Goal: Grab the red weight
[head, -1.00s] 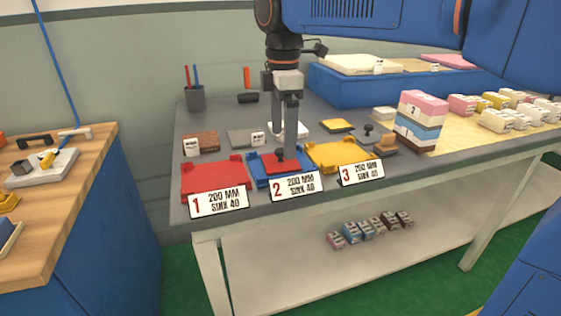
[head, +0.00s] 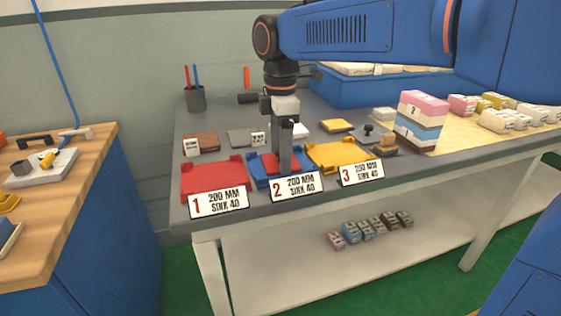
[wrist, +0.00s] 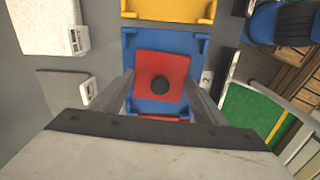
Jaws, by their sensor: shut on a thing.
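The red weight (head: 268,162) is a flat red square plate with a dark round knob. It lies in the blue tray (head: 258,183) behind the number 2 sign. The fingers hide part of the plate and the knob in the head view. In the wrist view the red weight (wrist: 149,66) shows between the fingers, with the blue tray (wrist: 195,46) around it.
A red tray (head: 212,180) stands left and a yellow tray (head: 338,154) right, behind signs 1 and 3. A dark-knobbed weight (head: 367,134) and a stack of coloured blocks (head: 420,120) are further right. A pen cup (head: 195,99) stands at the back left.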

